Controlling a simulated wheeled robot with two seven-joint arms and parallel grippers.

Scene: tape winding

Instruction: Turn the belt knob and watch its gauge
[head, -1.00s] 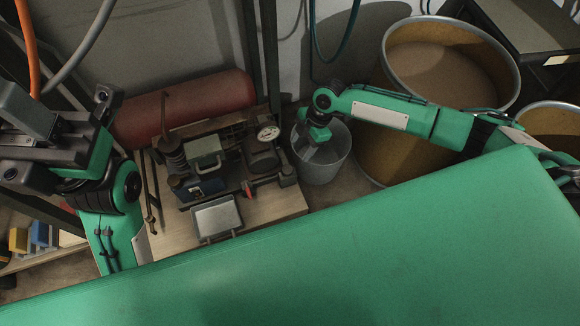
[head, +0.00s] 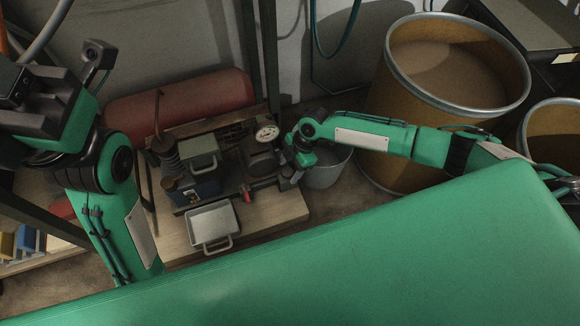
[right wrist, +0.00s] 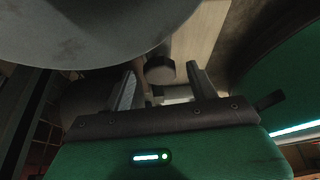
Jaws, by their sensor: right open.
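The machine on the wooden board carries a round white-faced gauge (head: 267,132); its needle is too small to read. My right gripper (head: 290,177) is at the machine's right end, below the gauge in the head view. In the right wrist view my right gripper (right wrist: 162,88) is open. A dark round knob (right wrist: 160,70) shows between and just beyond its fingers; I cannot tell whether they touch it. In the head view the arm mostly hides this end of the machine. My left arm is at the left edge; its fingers cannot be made out.
A grey bucket (head: 325,172) stands right behind my right wrist. A large drum (head: 378,125) stands further right. A metal tray (head: 211,226) with a handle lies at the machine's front. A red cylinder (head: 180,105) lies behind. A green surface (head: 350,245) fills the foreground.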

